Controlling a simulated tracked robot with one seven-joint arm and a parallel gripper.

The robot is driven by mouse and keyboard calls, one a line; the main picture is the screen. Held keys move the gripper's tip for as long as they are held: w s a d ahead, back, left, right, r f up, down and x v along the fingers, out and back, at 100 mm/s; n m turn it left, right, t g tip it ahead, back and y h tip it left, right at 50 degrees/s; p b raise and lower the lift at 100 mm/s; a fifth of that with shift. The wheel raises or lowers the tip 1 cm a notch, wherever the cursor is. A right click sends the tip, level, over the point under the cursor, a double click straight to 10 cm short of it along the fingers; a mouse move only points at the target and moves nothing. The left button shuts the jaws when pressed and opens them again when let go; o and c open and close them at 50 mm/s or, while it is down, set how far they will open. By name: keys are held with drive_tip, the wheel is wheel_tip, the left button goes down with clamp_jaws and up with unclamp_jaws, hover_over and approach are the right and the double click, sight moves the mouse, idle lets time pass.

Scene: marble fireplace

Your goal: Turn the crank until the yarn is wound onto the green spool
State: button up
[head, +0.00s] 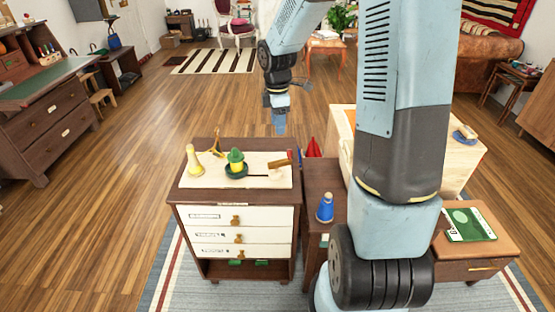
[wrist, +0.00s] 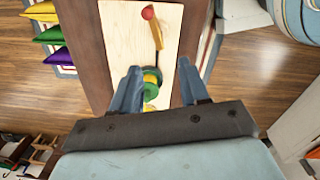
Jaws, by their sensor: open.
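A pale board (head: 262,182) lies on a small dark-topped drawer cabinet. On it stand a pale yellow cone-like piece (head: 194,162), a yellow forked piece (head: 215,144) and the green spool (head: 236,170) with some yellow on it. The crank (head: 279,164), a wooden arm with a red end, is at the board's right. The wrist view shows the crank arm (wrist: 157,36), its red knob (wrist: 148,12) and the green spool (wrist: 151,92), partly hidden by a finger. My gripper (wrist: 160,66) is open and empty above the board. It also shows in the head view (head: 279,124), behind and above the crank.
A blue bottle-like object (head: 325,208) stands on a lower brown surface right of the cabinet. A pale wooden box (head: 467,165) and a table with a green card (head: 470,224) lie further right. Coloured cushions (wrist: 48,34) show at the wrist view's left. Floor left of the cabinet is clear.

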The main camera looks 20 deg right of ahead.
sight(277, 162)
drive_tip(key=shift+n, duration=0.6)
drive_tip(key=f, duration=1)
drive_tip(key=w+f, duration=0.1)
drive_tip(key=f, duration=0.5)
drive_tip(key=shift+w, duration=0.1)
drive_tip(key=shift+c, duration=0.4)
clamp_jaws()
drive_tip(key=shift+d, duration=0.25)
drive_tip(key=shift+a, duration=0.25)
